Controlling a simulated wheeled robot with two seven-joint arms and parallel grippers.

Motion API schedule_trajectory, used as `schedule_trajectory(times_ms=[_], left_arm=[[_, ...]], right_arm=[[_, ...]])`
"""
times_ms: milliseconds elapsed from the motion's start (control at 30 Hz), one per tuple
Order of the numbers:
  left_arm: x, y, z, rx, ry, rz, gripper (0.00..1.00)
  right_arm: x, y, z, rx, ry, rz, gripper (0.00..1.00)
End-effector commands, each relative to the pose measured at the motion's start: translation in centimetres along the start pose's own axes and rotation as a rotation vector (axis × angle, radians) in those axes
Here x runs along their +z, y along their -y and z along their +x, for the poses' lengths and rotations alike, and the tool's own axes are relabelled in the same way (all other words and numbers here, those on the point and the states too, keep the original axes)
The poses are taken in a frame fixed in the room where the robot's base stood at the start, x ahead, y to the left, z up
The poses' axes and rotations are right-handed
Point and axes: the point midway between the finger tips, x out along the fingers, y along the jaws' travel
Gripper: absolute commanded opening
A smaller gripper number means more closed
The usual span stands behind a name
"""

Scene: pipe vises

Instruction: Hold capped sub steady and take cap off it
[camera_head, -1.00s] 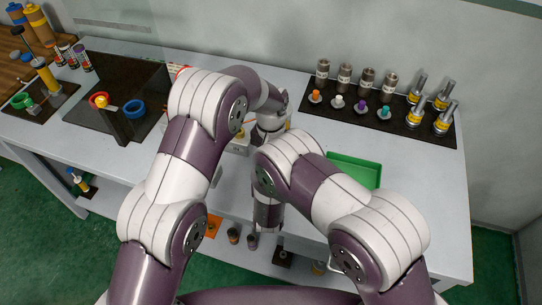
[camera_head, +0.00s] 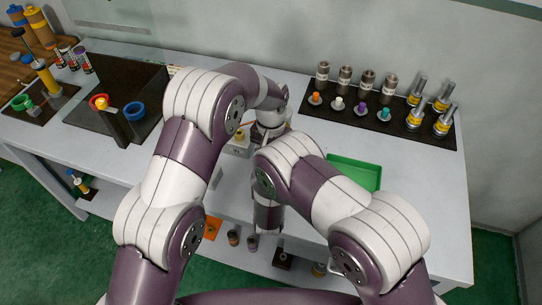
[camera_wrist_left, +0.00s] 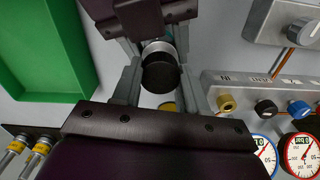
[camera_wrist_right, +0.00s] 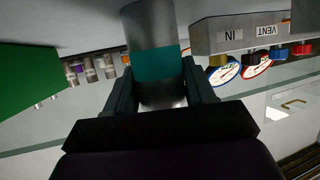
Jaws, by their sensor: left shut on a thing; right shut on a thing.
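The capped sub (camera_wrist_right: 153,25) is a grey metal cylinder with a teal band in the right wrist view. My right gripper (camera_wrist_right: 157,78) is shut on it around the banded part. In the left wrist view the black cap (camera_wrist_left: 160,78) shows as a dark round end with a silver ring behind it. My left gripper (camera_wrist_left: 158,66) has a finger on either side of it and is shut on it. The other gripper's dark body is just beyond. In the head view my arms hide both fingertips and the sub; whether cap and sub still touch cannot be told.
A green tray (camera_head: 354,171) lies right of my arms. A dark mat (camera_head: 318,107) behind it carries grey cylinders, coloured plugs and yellow-banded fittings. A grey block labelled IN and VENT (camera_wrist_right: 240,36), with gauges and coloured knobs, is close beside the grippers.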

Motion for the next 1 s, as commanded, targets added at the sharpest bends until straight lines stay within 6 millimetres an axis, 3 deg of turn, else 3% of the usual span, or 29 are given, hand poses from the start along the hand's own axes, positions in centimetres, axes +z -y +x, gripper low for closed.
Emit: schedule_trajectory(times_ms=[433,700,900,933,1000], left_arm=[[0.0,0.0,-0.6,0.000,0.000,0.000,0.06],[-0.1,0.0,-4.1,0.000,-0.002,0.000,0.06],[0.0,0.0,-4.4,0.000,0.001,0.000,0.06],[0.0,0.0,-4.4,0.000,0.001,0.000,0.06],[0.0,0.0,-4.4,0.000,0.001,0.000,0.06]], right_arm=[[0.1,0.0,0.0,0.001,0.001,0.000,0.00],[0.1,0.0,0.0,0.001,0.001,0.000,0.00],[0.1,0.0,0.0,0.000,0.001,0.000,0.00],[0.1,0.0,0.0,0.000,0.001,0.000,0.60],[0.1,0.0,0.0,0.000,0.001,0.000,0.83]])
